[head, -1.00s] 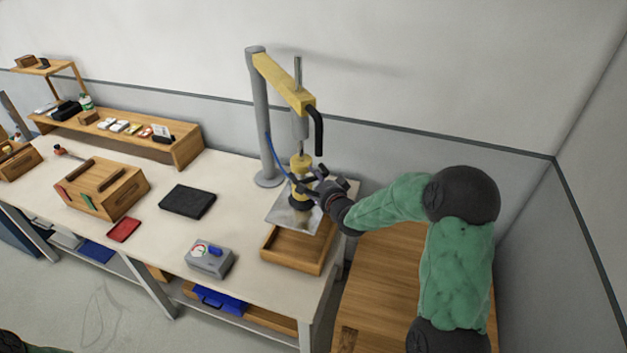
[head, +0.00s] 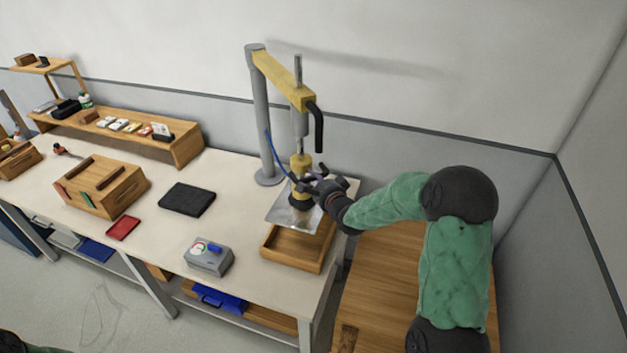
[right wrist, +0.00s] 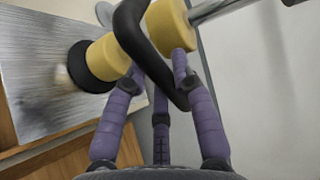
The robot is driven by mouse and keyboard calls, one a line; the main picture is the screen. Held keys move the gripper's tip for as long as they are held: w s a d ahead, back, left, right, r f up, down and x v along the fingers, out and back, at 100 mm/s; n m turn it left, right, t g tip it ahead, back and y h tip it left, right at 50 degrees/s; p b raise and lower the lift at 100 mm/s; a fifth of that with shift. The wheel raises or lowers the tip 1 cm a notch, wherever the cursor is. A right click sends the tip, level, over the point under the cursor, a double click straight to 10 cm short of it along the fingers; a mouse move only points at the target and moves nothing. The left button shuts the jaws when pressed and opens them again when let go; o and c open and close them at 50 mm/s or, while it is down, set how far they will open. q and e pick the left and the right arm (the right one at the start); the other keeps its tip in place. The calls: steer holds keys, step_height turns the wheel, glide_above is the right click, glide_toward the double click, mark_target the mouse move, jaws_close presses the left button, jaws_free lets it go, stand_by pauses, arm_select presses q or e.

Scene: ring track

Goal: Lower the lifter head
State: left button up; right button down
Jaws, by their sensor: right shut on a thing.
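The lifter head (head: 301,163) is a yellow cylinder with a dark cup at its lower end, hanging on a rod from a yellow boom. My right gripper (head: 312,188) is at its right side. In the right wrist view the purple fingers of the right gripper (right wrist: 160,78) are shut on the lifter head's curved black handle (right wrist: 136,30). The yellow head (right wrist: 108,58) and black cup (right wrist: 88,68) show beside it. The cup is at a shiny metal plate (head: 281,213); I cannot tell whether it is pressed firmly on it. My left gripper is out of view.
The plate is above a wooden tray (head: 270,254) at the bench's right end. A grey post (head: 262,120) carries the boom. A grey control box (head: 208,257), a black pad (head: 187,199) and a wooden box (head: 103,190) stand to the left.

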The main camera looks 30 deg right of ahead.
steer(key=b, duration=0.6)
glide_toward(307, 193)
steer(key=x, duration=0.5)
steer(key=shift+r, duration=0.2)
steer(key=c, duration=1)
jaws_free()
steer(key=d+v, duration=0.1)
steer(key=v, duration=1.1)
steer(key=shift+a, duration=0.45)
steer(key=shift+r, duration=0.1)
